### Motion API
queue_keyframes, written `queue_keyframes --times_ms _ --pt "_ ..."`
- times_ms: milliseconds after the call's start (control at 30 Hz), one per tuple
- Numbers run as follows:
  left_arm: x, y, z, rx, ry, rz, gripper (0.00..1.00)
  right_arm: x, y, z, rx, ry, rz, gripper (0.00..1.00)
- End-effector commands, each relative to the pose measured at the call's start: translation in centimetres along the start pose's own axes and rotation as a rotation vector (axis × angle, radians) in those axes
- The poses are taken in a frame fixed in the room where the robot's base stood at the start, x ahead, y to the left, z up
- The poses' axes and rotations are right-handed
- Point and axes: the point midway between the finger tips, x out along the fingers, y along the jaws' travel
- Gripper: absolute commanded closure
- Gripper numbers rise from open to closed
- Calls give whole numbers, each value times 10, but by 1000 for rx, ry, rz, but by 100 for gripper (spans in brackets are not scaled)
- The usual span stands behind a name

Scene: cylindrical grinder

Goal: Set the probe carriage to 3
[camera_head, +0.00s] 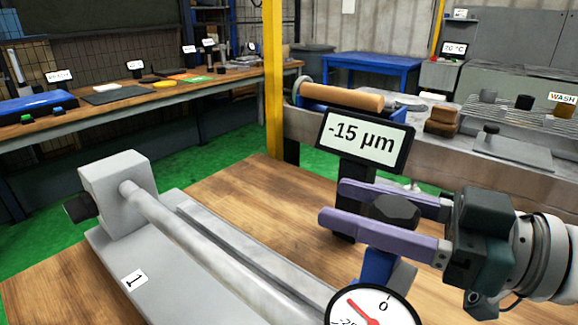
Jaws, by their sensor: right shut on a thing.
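My right gripper (340,204) comes in from the right with two purple fingers. It is shut on a dark faceted knob (392,208) above a blue part (377,268), which appears to be the probe carriage. A round dial gauge (372,310) with a red needle stands in front of the blue part, cut by the bottom edge. A display (363,141) behind the gripper reads -15 µm. A grey bed (125,255) carries a long cylinder (190,237) and a label 1 (134,280). No label 3 shows. My left gripper is out of view.
The bed sits on a wooden table (240,190). A grey headstock (120,190) with a black knob (80,208) stands at its left end. A yellow post (273,80) rises behind. Side benches hold tools, and a blue table (372,65) stands at the back.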

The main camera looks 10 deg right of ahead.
Motion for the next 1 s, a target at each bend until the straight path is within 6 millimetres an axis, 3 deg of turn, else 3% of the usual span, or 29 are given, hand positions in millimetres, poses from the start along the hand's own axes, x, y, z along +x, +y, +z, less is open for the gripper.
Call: queue_keyframes --times_ms 467,500,733,1000 --pt "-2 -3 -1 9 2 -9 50 -3 -1 -1 -1 3 -1 100" --pt "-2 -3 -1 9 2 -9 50 -3 -1 -1 -1 3 -1 42" --pt "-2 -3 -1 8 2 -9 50 -3 -1 0 0 2 -1 16" --pt "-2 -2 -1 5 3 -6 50 -4 -1 0 0 0 0 16"
